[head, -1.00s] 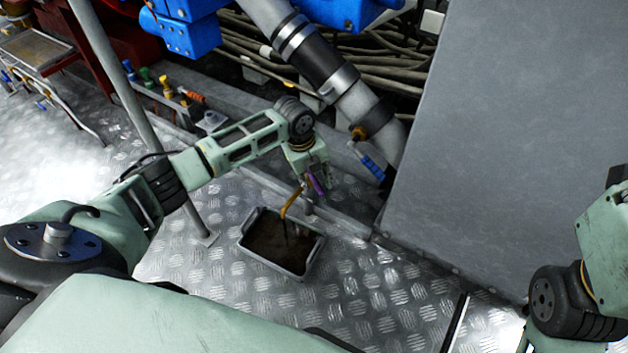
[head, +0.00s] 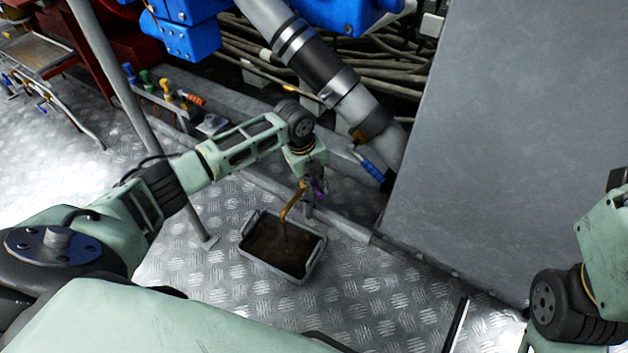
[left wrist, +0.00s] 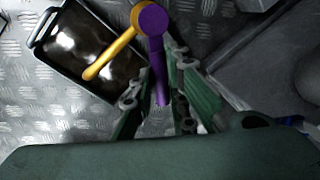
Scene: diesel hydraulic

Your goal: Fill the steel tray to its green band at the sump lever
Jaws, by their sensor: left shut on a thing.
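The steel tray (head: 246,256) sits on the floor plate, holding dark brown liquid; it also shows in the left wrist view (left wrist: 62,72). I cannot make out its green band. A yellow-orange spout (head: 292,203) hangs over the tray, and a faint thin streak shows below its tip. The purple sump lever (left wrist: 158,75) joins the spout's upper end in the left wrist view. My left gripper (head: 313,188) is shut on this lever, beside the tray's far edge. My right gripper is out of view; only part of that arm shows at the right edge.
A grey upright panel (head: 510,140) fills the right side. A large grey pipe with a blue-handled valve (head: 370,168) stands behind my left gripper. A thin post (head: 135,110) rises left of the tray. Several coloured valves stand at the back left. Floor in front is clear.

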